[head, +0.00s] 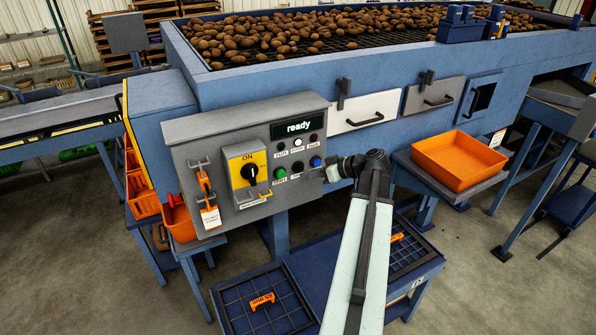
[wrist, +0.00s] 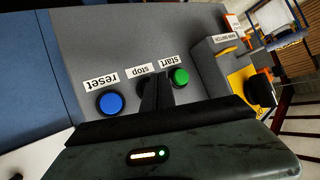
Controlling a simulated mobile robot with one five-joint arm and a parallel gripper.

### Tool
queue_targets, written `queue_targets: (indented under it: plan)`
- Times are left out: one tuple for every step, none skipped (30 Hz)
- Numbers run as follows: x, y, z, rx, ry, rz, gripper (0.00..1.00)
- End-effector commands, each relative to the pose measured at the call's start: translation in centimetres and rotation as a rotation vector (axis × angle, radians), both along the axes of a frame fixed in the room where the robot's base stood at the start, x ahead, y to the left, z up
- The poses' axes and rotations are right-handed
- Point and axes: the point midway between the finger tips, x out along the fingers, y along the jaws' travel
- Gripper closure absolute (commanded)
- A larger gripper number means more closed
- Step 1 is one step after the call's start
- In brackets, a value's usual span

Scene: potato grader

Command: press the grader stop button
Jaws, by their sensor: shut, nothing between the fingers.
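The grey control panel (head: 215,135) carries a row of three buttons under a display reading "ready". The stop button (head: 298,167) is black and sits between the green start button (head: 280,173) and the blue reset button (head: 316,162). My gripper (head: 329,173) is at the panel's right edge, just right of the reset button in the head view. In the wrist view my shut, empty fingers (wrist: 159,80) overlap the dark stop button (wrist: 143,84) and partly hide it, between start (wrist: 180,76) and reset (wrist: 110,102). I cannot tell whether they touch it.
A yellow switch plate with a black ON knob (head: 250,172) is left of the buttons. An orange tagged lockout (head: 207,195) hangs further left. An orange tray (head: 460,180) stands at the right. The potato-filled grader (head: 270,75) rises behind.

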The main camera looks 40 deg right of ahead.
Motion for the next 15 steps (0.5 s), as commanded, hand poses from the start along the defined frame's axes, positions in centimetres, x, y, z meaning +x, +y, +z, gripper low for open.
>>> queue_targets:
  plan:
    - [-0.4,0.2,0.0,0.0,0.0,0.0,1.0]
    - [-0.6,0.3,0.0,0.001,0.0,0.0,1.0]
    - [-1.0,0.4,0.0,0.001,0.0,0.0,1.0]
    - [-1.3,0.5,0.0,0.001,0.0,0.0,1.0]
    - [-1.6,0.6,0.0,0.001,0.0,0.0,1.0]
    - [-1.9,0.7,0.0,0.001,0.0,0.0,1.0]
    - [-2.2,0.8,0.0,0.0,0.0,-0.001,1.0]
    - [-2.5,0.9,0.0,0.0,0.0,-0.001,1.0]
    - [-2.9,1.0,0.0,0.0,0.0,-0.001,1.0]
    - [-3.2,1.1,0.0,0.0,0.0,-0.001,1.0]
    - [-3.5,1.2,0.0,0.001,0.0,0.0,1.0]
    - [-3.9,1.4,0.0,0.001,0.0,0.0,1.0]
    - [-4.1,1.4,0.0,0.0,0.0,0.0,1.0]
    - [-4.3,1.5,0.0,0.0,0.0,0.0,1.0]
    - [-4.5,1.5,0.0,0.0,0.0,0.0,1.0]
